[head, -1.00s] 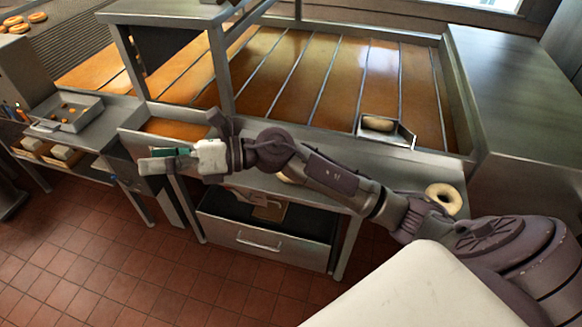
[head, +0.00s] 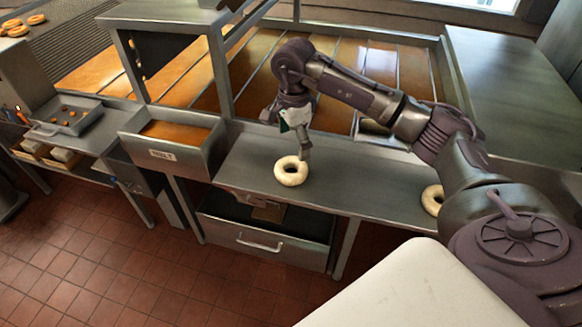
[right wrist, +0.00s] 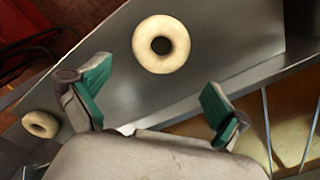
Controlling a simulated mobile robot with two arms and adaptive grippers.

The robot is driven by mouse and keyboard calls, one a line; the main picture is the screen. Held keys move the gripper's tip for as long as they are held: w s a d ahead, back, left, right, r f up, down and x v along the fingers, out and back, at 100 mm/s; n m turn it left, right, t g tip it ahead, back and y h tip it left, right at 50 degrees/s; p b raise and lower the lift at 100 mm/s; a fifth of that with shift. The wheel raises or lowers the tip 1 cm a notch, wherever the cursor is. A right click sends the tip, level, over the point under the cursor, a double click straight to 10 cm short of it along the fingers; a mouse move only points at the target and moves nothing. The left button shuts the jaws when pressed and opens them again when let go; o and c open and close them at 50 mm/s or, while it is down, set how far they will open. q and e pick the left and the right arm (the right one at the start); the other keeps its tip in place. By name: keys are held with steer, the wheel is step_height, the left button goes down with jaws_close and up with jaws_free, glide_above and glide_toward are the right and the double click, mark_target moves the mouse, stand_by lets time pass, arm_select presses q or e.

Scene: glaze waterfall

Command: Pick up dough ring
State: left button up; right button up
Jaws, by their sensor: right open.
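A pale dough ring (head: 291,171) lies flat on the steel counter in the head view. It also shows in the right wrist view (right wrist: 161,44), beyond the fingertips and between their lines. A second dough ring (head: 432,199) lies at the counter's right, partly hidden by my right arm. A ring at the lower left of the right wrist view (right wrist: 41,124) looks like this second one. My right gripper (right wrist: 157,97) is open and empty, with green finger pads. In the head view it points down just behind the first ring (head: 299,143). My left gripper is not in view.
The steel counter (head: 361,189) is clear between the two rings. A labelled tray of orange glaze (head: 206,152) stands at its left end. Long glaze channels (head: 338,65) run behind it. A drawer (head: 262,240) sits below the counter.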

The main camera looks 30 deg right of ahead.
mark_target(291, 167)
step_height(291, 167, down, 3)
steer(key=shift+f+p, duration=0.1)
steer(key=shift+p, duration=0.2)
steer(key=f+p, duration=0.2)
steer(key=f, duration=0.1)
steer(key=f+p, duration=0.1)
steer(key=shift+a+f, duration=0.3)
steer(key=shift+f, duration=0.4)
steer(key=c, duration=0.8)
